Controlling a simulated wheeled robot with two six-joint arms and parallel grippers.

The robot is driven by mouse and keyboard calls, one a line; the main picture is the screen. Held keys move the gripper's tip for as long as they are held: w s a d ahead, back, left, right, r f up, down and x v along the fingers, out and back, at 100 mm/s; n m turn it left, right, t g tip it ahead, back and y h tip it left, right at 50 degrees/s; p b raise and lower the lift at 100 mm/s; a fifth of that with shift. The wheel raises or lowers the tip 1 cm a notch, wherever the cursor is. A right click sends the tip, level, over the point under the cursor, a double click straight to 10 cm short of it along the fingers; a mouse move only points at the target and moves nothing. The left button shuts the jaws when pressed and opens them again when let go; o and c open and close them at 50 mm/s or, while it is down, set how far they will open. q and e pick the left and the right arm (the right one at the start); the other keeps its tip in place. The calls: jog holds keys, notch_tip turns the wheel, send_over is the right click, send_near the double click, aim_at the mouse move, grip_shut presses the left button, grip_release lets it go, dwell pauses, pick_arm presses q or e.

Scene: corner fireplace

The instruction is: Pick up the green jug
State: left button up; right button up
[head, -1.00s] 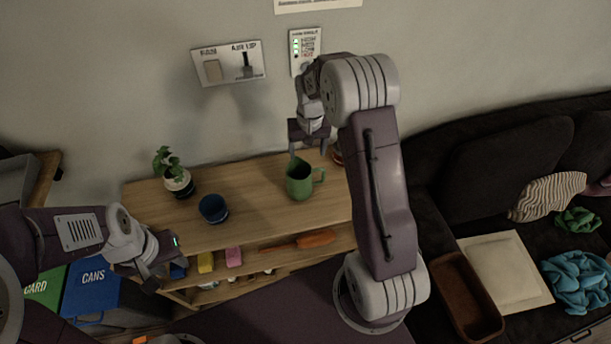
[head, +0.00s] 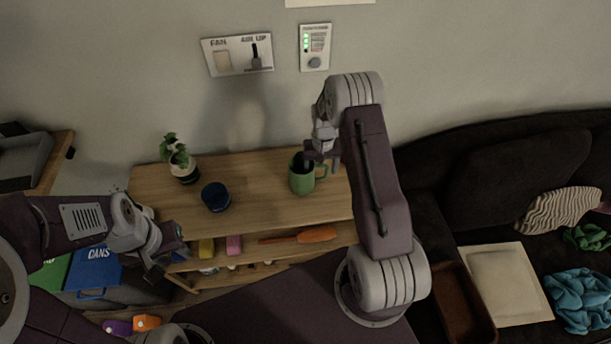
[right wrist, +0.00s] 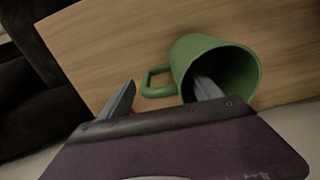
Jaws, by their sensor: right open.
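The green jug (head: 301,182) stands upright on the wooden shelf unit's top, with its handle on the right. It also shows in the right wrist view (right wrist: 186,62), with its dark mouth facing the camera. My right gripper (head: 321,163) is open over the jug. In the right wrist view, one finger of the right gripper (right wrist: 163,95) reaches into the jug's mouth and the other is outside, beyond the handle. The handle lies between the fingers. I cannot tell whether either finger touches the jug. My left gripper (head: 166,264) is at the unit's front left, away from the jug; its jaw opening is unclear.
A dark blue cup (head: 215,198) and a potted plant (head: 182,168) stand left of the jug on the shelf unit (head: 255,207). An orange item (head: 316,234) lies on the lower shelf. The wall is close behind. A dark sofa (head: 440,160) is at the right.

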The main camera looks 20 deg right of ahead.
aim_at(321, 178)
notch_tip(321, 178, down, 4)
jog(key=shift+s+r+p, duration=0.1)
jog(key=shift+s+p, duration=0.05)
jog(key=shift+p, duration=0.2)
jog(key=shift+d, duration=0.1)
grip_shut()
jog(key=shift+r+b, duration=0.35)
jog(key=shift+r, duration=0.6)
notch_tip(321, 178, up, 2)
jog(key=s+a+r+b, duration=0.1)
jog(key=s+r+b, duration=0.1)
jog(key=s+r, duration=0.5)
jog(key=shift+s+a, duration=0.4)
jog(key=shift+s, duration=1.85)
